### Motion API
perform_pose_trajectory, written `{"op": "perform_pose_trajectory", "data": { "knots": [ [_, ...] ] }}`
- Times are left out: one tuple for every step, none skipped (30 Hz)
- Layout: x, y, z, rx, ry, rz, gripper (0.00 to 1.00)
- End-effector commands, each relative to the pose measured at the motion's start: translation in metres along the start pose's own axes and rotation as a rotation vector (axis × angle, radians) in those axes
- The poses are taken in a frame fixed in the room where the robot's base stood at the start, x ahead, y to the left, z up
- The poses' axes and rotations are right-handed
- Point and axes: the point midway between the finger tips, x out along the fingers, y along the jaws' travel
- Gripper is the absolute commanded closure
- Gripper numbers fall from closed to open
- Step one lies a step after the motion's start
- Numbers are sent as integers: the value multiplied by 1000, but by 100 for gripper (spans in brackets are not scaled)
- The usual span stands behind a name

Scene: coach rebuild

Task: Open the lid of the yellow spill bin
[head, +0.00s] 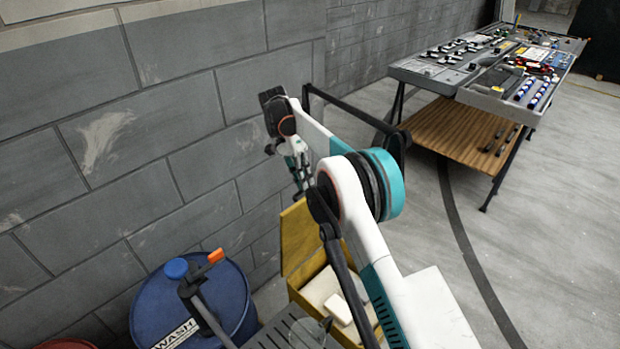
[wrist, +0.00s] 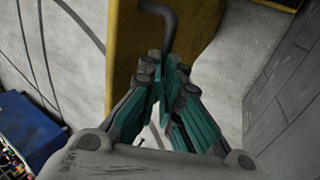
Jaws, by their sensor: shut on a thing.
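The yellow spill bin (head: 309,274) stands low by the block wall, partly hidden behind my arm. Its yellow lid (head: 298,238) is raised, standing up on the wall side, and pale blocks (head: 322,288) show inside the bin. My gripper (head: 302,186) is at the top of the lid. In the wrist view the yellow lid (wrist: 124,60) lies beyond the fingers, with a bent grey handle (wrist: 170,22) on it. My gripper (wrist: 168,68) is shut on the handle's end. The lid's hinge is hidden.
A grey slatted surface (head: 290,335) lies in front. A bench with tool trays (head: 440,72) stands at the back right. Floor is clear at right.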

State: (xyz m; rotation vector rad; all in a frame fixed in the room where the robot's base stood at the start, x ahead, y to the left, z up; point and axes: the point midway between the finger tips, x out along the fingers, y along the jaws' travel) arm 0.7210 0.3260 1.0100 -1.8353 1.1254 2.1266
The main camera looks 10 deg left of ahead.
Motion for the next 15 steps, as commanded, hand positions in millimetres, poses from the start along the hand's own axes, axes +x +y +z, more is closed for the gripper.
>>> {"op": "perform_pose_trajectory", "data": {
  "knots": [
    [16,-16,7,-11,-2,-16,100],
    [16,-16,7,-11,-2,-15,100],
    [16,-16,7,-11,-2,-14,100],
    [16,-16,7,-11,-2,-13,100],
    [15,-16,7,-10,-2,-13,100],
    [15,-16,7,-10,-2,-13,100],
    [15,-16,7,-10,-2,-13,100],
    [16,-16,7,-10,-2,-13,100],
    [16,-16,7,-10,-2,-13,100],
    [16,-16,7,-10,-2,-13,100],
    [16,-16,7,-10,-2,-13,100],
    [16,-16,7,-10,-2,-13,100],
    [16,-16,7,-10,-2,-13,100],
    [16,-16,7,-10,-2,-13,90],
    [16,-16,7,-10,-2,-13,81]
  ]
}}
